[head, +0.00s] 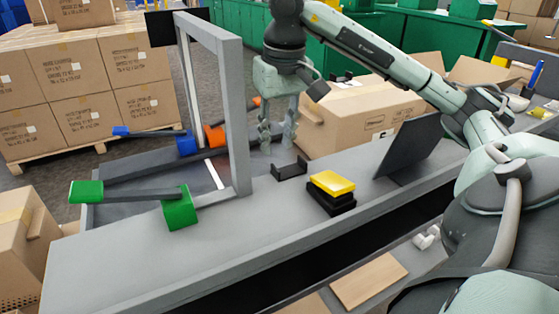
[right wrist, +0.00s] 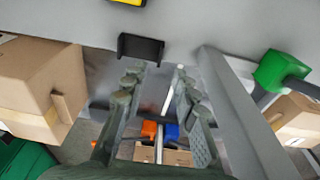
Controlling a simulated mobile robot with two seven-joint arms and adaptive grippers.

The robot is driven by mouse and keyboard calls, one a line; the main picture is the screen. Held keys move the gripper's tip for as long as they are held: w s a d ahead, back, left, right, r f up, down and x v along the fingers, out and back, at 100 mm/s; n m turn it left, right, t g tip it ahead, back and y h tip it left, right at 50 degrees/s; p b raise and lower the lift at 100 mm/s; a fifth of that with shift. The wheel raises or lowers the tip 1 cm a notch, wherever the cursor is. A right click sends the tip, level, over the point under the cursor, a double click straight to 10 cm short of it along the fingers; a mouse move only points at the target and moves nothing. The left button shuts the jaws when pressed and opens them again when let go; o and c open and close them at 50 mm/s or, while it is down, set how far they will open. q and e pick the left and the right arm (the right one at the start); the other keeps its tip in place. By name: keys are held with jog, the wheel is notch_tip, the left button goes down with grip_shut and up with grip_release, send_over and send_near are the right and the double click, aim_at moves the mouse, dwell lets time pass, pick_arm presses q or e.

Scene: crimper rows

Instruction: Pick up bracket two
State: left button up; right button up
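A small black U-shaped bracket (head: 289,170) lies on the grey bench top, near its far edge; no number shows on it. It also shows in the right wrist view (right wrist: 140,48), just beyond the fingertips. My right gripper (head: 277,138) points down above the far side of the bench, a little behind and left of the bracket. Its fingers are apart and empty, as the right wrist view (right wrist: 158,85) shows. The gripper and bracket do not appear to touch. My left gripper is not in view.
A grey upright frame (head: 243,120) stands left of the right gripper. Green (head: 176,207), blue (head: 186,143) and orange (head: 215,136) blocks with handles sit around it. A yellow-topped black block (head: 333,183) and a dark tilted panel (head: 405,150) are to the right. A cardboard box (head: 360,115) stands behind.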

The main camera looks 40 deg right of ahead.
aim_at(275, 167)
jog(key=f, duration=0.4)
jog(key=w+f, duration=0.1)
jog(key=f, duration=0.1)
jog(key=shift+d+f, duration=0.2)
jog(key=shift+f, duration=0.05)
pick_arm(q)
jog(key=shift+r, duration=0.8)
pick_arm(e)
grip_shut()
